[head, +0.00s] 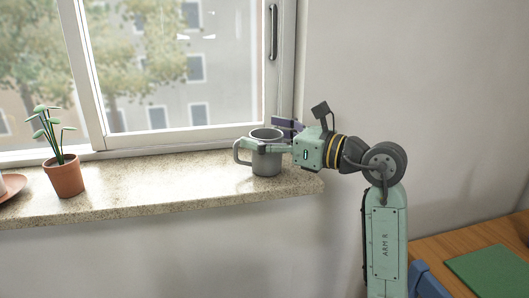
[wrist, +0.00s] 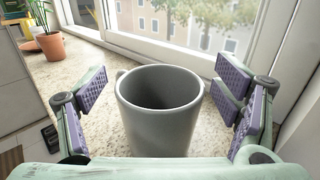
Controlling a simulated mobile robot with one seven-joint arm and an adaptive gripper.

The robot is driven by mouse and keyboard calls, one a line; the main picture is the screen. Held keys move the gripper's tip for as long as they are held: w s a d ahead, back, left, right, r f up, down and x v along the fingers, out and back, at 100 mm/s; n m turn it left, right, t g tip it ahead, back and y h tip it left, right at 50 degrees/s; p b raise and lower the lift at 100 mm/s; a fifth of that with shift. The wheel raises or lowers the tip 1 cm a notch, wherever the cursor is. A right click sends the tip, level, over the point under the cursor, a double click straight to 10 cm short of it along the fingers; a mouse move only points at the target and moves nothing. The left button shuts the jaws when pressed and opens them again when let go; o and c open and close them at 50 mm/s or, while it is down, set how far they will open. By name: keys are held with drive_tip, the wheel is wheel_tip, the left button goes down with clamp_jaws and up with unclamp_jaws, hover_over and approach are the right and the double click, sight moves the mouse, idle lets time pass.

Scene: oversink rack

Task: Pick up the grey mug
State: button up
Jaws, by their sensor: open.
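The grey mug (head: 266,160) stands upright on the stone window sill (head: 150,190) near its right end, its handle pointing left in the head view. In the wrist view the mug (wrist: 158,125) is between the fingers, and its open top shows an empty inside. My gripper (wrist: 165,105) is open, with purple pads to the left and right of the mug and a gap on both sides. In the head view my gripper (head: 281,137) reaches in from the right at about the height of the rim, and one finger passes in front of the mug.
A potted plant (head: 65,176) stands on the sill at the left, beside a terracotta saucer (head: 12,186). The window frame (head: 190,138) rises behind the mug. A wooden table (head: 450,250) with a green mat (head: 492,270) is at lower right. The sill between plant and mug is clear.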

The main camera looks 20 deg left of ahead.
drive_tip(key=c, duration=1.5)
